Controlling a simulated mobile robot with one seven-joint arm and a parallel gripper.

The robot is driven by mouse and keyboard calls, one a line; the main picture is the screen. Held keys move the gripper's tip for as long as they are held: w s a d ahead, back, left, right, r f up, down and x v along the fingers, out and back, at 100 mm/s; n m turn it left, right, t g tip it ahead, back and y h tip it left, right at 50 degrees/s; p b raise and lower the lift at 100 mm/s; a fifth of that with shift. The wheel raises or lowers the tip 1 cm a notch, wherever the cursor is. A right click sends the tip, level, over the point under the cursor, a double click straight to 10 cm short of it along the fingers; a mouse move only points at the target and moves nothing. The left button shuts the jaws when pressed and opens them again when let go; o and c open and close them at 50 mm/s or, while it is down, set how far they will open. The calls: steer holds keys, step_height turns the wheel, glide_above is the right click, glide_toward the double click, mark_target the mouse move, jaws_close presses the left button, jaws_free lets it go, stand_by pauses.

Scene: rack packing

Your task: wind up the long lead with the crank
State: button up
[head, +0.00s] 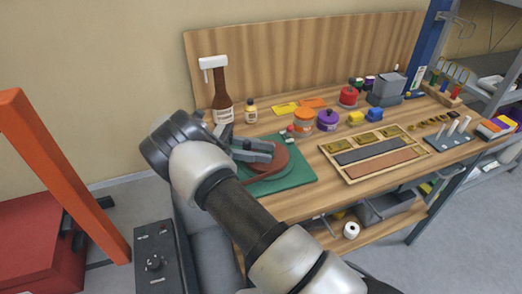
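A round reddish-brown reel or disc (292,166) lies on a green mat (298,182) at the left end of the workbench. A thin reddish strip, perhaps the lead (249,181), runs from its left side along the mat. A small part with a red and pale top (287,134) stands just behind the disc; I cannot tell whether it is the crank's handle. My gripper (270,151) is over the back left of the disc, its grey fingers pointing right. They hide part of the disc. I cannot tell whether they touch anything or how far apart they are.
A brown spray bottle (221,95) and a small amber bottle (250,112) stand behind my gripper. Orange (304,121) and purple (327,121) spools stand right of them. A wooden compartment tray (347,176) lies right of the mat. A red cabinet (40,235) is at left.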

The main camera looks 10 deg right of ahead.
steer(key=shift+o, duration=0.7)
step_height(320, 180, up, 10)
steer(key=p, duration=0.1)
steer(key=shift+c, duration=0.3)
